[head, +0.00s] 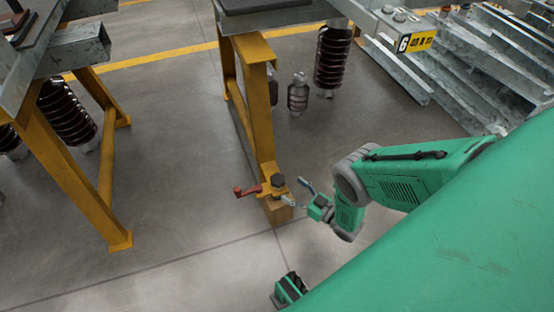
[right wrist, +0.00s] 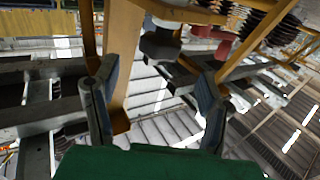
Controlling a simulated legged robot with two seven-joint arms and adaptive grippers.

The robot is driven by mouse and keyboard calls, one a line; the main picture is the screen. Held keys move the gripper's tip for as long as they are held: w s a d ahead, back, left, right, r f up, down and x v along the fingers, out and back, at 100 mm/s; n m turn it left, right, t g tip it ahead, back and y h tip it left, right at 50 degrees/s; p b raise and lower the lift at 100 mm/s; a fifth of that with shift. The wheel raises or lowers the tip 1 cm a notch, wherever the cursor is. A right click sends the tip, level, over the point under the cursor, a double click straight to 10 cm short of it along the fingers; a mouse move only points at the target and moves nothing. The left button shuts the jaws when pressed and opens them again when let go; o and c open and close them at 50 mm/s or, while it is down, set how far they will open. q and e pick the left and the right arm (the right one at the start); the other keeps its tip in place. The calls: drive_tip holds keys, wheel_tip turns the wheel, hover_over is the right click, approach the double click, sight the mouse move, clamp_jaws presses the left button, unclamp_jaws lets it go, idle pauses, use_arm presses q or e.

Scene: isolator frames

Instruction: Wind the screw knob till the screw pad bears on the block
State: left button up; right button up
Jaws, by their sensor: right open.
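The dark screw knob (head: 278,180) stands on a yellow bracket at the foot of a yellow trestle leg (head: 258,110). It also shows in the right wrist view (right wrist: 160,43). A red handle (head: 246,191) sticks out to the left of the bracket. A wooden block (head: 277,212) is on the floor under the bracket. I cannot make out the screw pad or any gap above the block. My right gripper (head: 295,191) is open and empty, just right of the knob. In the right wrist view the knob is beyond its spread fingers (right wrist: 156,78).
A second yellow trestle (head: 106,170) stands at the left. Dark ribbed insulators (head: 332,58) stand on the floor behind. Stacked galvanized steel sections (head: 490,60) and a box with a yellow label (head: 414,42) lie at the back right. The floor between the trestles is clear.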

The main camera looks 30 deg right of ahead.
sight(284, 183)
drive_tip(key=b+x, duration=0.1)
drive_tip(key=x, duration=0.5)
drive_tip(key=shift+f+b, duration=0.1)
drive_tip(key=shift+b, duration=0.2)
drive_tip(key=shift+w+a, duration=0.1)
drive_tip(key=shift+w, duration=0.5)
drive_tip(key=c, duration=1.2)
